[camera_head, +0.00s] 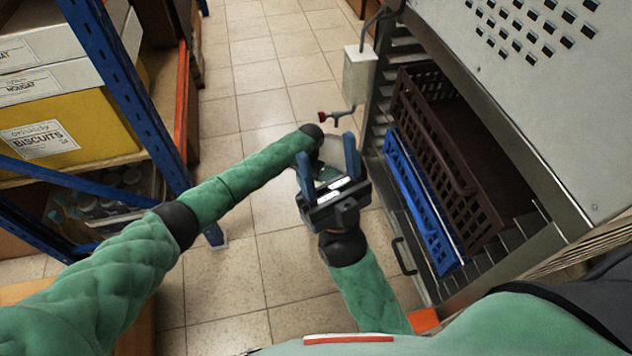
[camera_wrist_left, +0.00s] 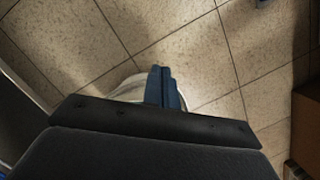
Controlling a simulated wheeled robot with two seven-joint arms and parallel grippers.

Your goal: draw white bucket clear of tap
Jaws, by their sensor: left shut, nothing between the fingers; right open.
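The white bucket (camera_head: 332,148) shows only in part in the head view, as a pale curve behind my right gripper (camera_head: 326,146). In the left wrist view a pale rounded edge of the bucket (camera_wrist_left: 129,93) shows behind my left gripper (camera_wrist_left: 163,68). My left gripper's fingers are together and empty, over or beside the bucket; I cannot tell if they touch it. My right gripper is open, its blue fingers apart, in front of the bucket. The tap (camera_head: 341,114), with a red part, is just beyond the bucket. Most of the bucket is hidden.
A blue-framed shelf (camera_head: 110,75) with cartons stands on the left. On the right is a metal cabinet (camera_head: 545,90) holding a blue crate (camera_head: 418,195) and a brown crate (camera_head: 440,140). The tiled floor (camera_head: 265,80) between them is clear.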

